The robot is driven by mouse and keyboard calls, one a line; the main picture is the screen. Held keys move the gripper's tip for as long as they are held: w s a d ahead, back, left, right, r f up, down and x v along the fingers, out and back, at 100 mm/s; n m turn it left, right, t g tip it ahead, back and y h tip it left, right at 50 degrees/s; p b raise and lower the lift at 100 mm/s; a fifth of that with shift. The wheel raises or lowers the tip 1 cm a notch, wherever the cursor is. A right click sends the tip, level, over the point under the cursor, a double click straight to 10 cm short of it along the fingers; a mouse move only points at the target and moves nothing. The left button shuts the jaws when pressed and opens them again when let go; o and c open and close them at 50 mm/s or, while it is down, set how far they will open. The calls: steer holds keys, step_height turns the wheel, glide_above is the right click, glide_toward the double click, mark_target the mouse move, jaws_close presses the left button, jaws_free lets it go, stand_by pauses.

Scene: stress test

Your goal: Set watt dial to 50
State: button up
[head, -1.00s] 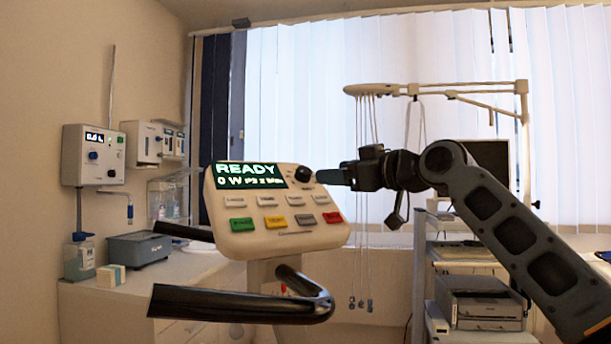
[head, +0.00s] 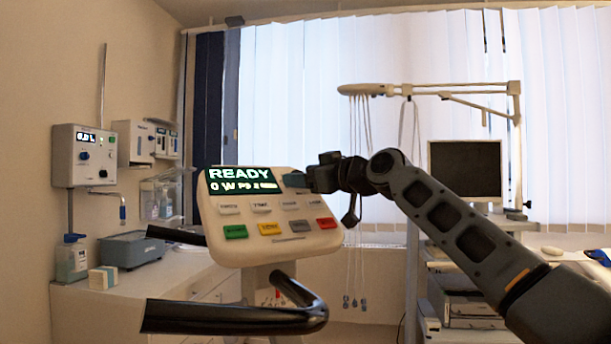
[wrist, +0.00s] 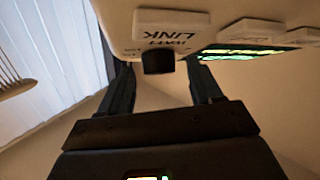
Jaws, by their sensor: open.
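The cream control console (head: 270,247) stands in the middle of the head view. Its display (head: 240,180) is lit and reads READY and 0 W. My gripper (head: 292,180) is at the console's upper right corner and hides the dial in the head view. In the wrist view the black watt dial (wrist: 158,61) sits below an upside-down WATT label. The open fingers of my gripper (wrist: 160,75) are on either side of the dial, with gaps visible between them and it. Contact deeper in cannot be told.
Grey, green, yellow and red buttons lie below the display. Black handlebars (head: 240,315) stick out in front of the console. A counter with a grey box (head: 133,249) is at left. A cart with a monitor (head: 465,170) is at right behind my arm.

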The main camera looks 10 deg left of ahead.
steer(key=c, duration=1)
steer(key=shift+c, duration=0.2)
